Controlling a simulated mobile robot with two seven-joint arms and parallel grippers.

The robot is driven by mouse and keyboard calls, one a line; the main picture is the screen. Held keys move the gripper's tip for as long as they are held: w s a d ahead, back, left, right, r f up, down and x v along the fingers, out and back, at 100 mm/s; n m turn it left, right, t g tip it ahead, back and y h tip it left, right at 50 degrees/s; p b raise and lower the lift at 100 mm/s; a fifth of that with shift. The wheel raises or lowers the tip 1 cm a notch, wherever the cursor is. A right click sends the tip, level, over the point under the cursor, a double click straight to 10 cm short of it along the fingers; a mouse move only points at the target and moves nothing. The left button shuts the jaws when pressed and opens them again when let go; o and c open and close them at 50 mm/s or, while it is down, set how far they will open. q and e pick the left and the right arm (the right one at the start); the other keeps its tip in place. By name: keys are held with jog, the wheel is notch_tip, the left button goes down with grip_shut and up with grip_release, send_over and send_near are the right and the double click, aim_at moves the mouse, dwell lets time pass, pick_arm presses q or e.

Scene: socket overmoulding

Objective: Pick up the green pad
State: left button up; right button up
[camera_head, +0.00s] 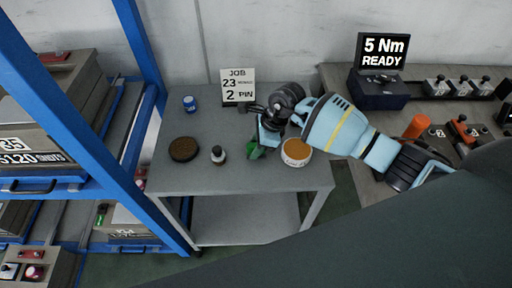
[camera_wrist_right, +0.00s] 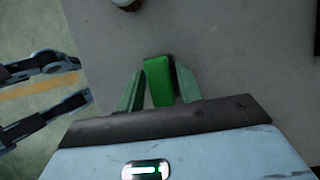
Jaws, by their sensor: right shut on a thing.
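The green pad (camera_head: 254,151) is between the fingers of my right gripper (camera_head: 257,148) above the grey cart top in the head view. In the right wrist view, the pad (camera_wrist_right: 159,82) is a small upright green block. The right gripper (camera_wrist_right: 159,88) is shut on it, with a finger on each side. I cannot tell whether the pad's lower end touches the cart. My left gripper (camera_wrist_right: 82,82) shows at the left edge of the right wrist view, its two dark fingers apart and empty, off the cart's edge. It does not show in the head view.
On the cart (camera_head: 180,180) are a dark brown round pad (camera_head: 184,149), a small bottle (camera_head: 218,155), a blue jar (camera_head: 190,103), an orange-topped round tub (camera_head: 296,152) and a job sign (camera_head: 238,86). A blue rack (camera_head: 150,205) stands left; a bench with a torque display (camera_head: 383,52) stands right.

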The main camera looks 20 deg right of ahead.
aim_at(251, 145)
jog(key=shift+r, duration=0.1)
jog(key=shift+r, duration=0.55)
notch_tip(251, 145, up, 2)
jog(key=shift+r, duration=0.1)
jog(key=s+a+r, duration=0.1)
jog(key=s+a, duration=0.9)
jog(key=a, duration=0.2)
jog(key=shift+s+a+r+b, duration=0.15)
jog(key=shift+a+r+b, duration=0.05)
jog(key=shift+r+b, duration=0.1)
